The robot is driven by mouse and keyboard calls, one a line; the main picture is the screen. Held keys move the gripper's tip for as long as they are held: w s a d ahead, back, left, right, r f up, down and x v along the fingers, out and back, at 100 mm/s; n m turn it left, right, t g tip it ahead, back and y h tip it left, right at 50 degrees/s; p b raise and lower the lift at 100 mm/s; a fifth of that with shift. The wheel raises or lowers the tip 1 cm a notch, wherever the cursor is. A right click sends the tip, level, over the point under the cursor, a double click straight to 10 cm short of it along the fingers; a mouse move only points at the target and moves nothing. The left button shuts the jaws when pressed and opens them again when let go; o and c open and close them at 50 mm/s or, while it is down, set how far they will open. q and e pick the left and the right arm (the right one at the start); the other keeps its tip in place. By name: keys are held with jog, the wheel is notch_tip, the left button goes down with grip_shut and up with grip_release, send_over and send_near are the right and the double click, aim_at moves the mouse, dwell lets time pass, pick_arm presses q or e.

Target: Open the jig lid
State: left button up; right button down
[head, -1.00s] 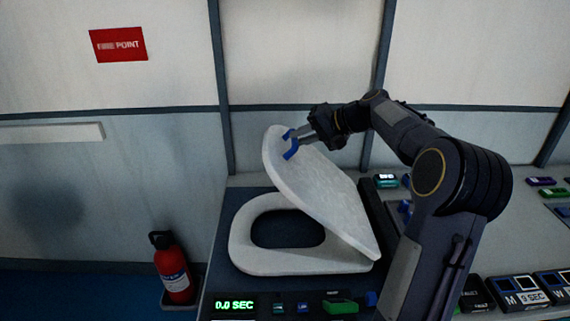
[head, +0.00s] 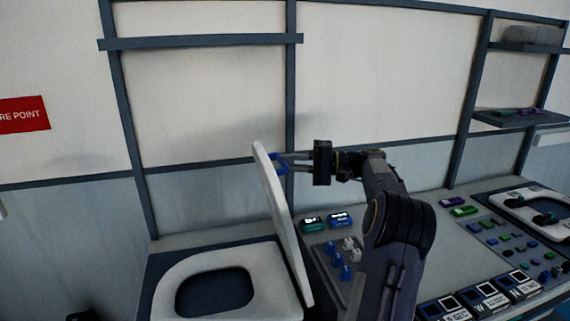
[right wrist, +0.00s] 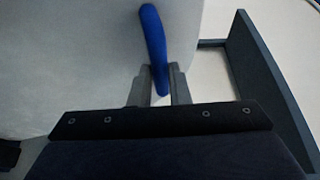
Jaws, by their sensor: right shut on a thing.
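The white jig lid (head: 275,215) stands nearly upright on the right side of the white seat ring (head: 170,290) in the head view. A blue handle (head: 281,163) sits on the lid's right face near its top. My right gripper (head: 283,163) is shut on this handle. In the right wrist view the blue handle (right wrist: 154,45) runs between the two grey fingers (right wrist: 158,82), with the pale lid (right wrist: 80,60) behind it. My left gripper is not in view.
Right of the lid is a bench panel with blue and grey knobs (head: 345,270) and small display boxes (head: 341,219). Labelled boxes (head: 483,298) line the front right. Another white seat (head: 545,207) is at far right. The wall stands behind.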

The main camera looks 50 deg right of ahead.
dwell(0.3)
jog(key=c, duration=1.4)
grip_release()
jog(key=shift+o, duration=0.2)
jog(key=b+v, duration=0.1)
jog(key=v, duration=0.6)
jog(key=shift+s+d, duration=0.25)
jog(key=shift+s, duration=0.1)
